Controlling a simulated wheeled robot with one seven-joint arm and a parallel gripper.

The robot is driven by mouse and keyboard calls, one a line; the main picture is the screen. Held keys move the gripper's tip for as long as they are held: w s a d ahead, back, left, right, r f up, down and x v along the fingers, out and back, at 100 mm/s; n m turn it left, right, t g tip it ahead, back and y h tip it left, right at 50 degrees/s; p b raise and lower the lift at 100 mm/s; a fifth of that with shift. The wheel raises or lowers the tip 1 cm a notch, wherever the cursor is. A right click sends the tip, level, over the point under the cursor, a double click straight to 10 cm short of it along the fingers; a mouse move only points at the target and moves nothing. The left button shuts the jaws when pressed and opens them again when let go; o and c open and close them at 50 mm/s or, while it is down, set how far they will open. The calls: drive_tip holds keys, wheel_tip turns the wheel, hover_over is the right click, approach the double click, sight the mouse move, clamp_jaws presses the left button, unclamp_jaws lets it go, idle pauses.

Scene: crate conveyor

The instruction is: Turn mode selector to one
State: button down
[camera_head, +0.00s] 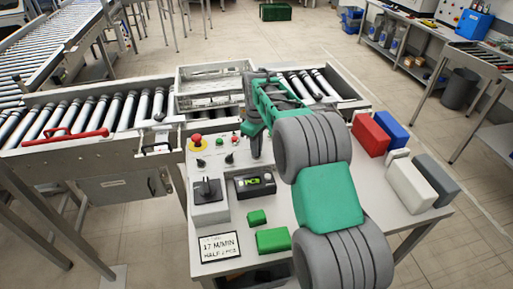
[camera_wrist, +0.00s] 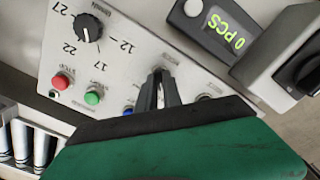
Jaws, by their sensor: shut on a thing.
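My gripper (camera_wrist: 161,74) is at the control panel (camera_wrist: 120,55), its two dark fingers nearly together with their tips at the panel face. It is shut on a small knob, taken to be the mode selector, which the fingers mostly hide; its setting cannot be read. In the head view my gripper (camera_head: 254,145) is over the right part of the panel, and my arm covers much of that area.
Near the fingers are a black speed dial (camera_wrist: 88,28), a red button (camera_wrist: 62,81), a green button (camera_wrist: 92,97) and a counter reading 0 PCS (camera_wrist: 222,32). A red emergency stop (camera_head: 198,141) is at the left. Coloured blocks (camera_head: 371,134) stand right of my arm.

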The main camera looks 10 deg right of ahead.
drive_tip(key=shift+m, duration=0.4)
drive_tip(key=m, duration=0.3)
drive_tip(key=shift+m, duration=0.3)
drive_tip(key=m, duration=0.4)
drive_tip(key=shift+m, duration=0.3)
drive_tip(key=m, duration=0.8)
drive_tip(key=shift+m, duration=0.3)
drive_tip(key=c, duration=1.5)
unclamp_jaws()
